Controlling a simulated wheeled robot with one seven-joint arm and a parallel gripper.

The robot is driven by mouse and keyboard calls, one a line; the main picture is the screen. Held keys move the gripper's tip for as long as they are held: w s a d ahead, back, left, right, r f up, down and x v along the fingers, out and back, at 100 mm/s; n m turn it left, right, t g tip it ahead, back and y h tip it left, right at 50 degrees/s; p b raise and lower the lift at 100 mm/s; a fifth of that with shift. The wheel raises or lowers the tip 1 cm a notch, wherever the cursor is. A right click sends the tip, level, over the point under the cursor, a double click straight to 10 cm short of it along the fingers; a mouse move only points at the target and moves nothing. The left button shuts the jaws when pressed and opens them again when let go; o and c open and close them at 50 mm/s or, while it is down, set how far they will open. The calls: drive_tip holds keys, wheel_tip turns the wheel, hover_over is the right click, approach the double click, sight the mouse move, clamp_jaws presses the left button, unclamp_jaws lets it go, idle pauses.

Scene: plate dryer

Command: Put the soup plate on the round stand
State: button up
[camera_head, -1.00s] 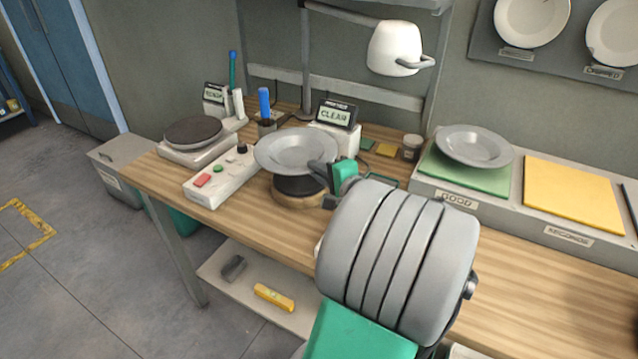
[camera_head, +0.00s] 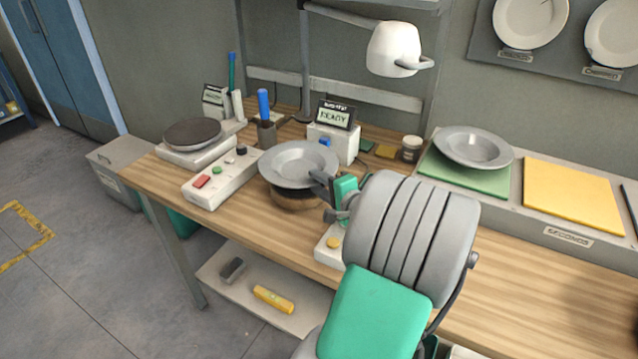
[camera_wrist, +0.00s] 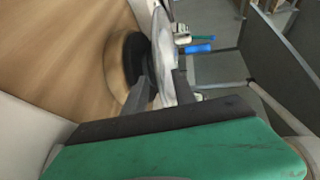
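A grey soup plate (camera_head: 298,163) is roughly level over the round stand (camera_head: 297,199), whose wooden base shows below it. In the head view the plate hides the stand's top. The wrist view shows the plate (camera_wrist: 164,55) nearly edge-on, with the stand's dark top (camera_wrist: 133,60) close beside it. I cannot tell whether they touch. My gripper (camera_head: 322,184) is at the plate's near right rim. In the wrist view my gripper's fingers (camera_wrist: 162,93) lie either side of the rim, shut on it.
A second grey plate (camera_head: 474,147) lies on a green mat at the right, next to a yellow mat (camera_head: 572,195). A display (camera_head: 336,115) reading READY stands behind the stand. A button box (camera_head: 220,178) and a dark round hotplate-like device (camera_head: 192,133) are left. A lamp (camera_head: 394,48) hangs above.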

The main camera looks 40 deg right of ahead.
drive_tip(key=v, duration=1.2)
